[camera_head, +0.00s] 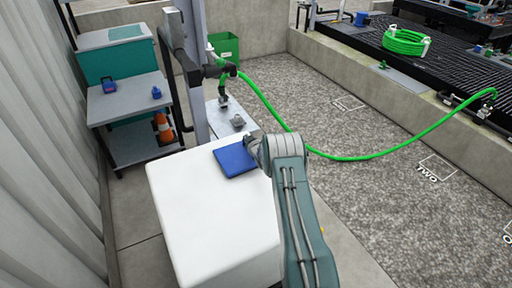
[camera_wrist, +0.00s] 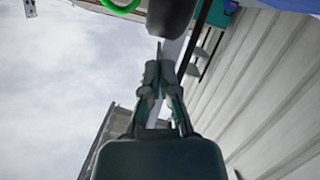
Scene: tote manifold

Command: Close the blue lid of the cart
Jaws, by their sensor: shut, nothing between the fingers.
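A large white box-shaped cart (camera_head: 215,225) stands below the centre of the head view. A blue square lid (camera_head: 235,158) shows at its far right corner. I cannot tell whether the lid lies flat or is tilted up, and my arm covers its right edge. In the head view my gripper is hidden behind my arm. In the wrist view my gripper (camera_wrist: 160,68) has its fingers together with nothing between them. The lid is not clearly visible in the wrist view, so I cannot tell whether the gripper touches it.
A green hose (camera_head: 340,157) hangs from a post and crosses the gravel. Gravel to the right is mostly open.

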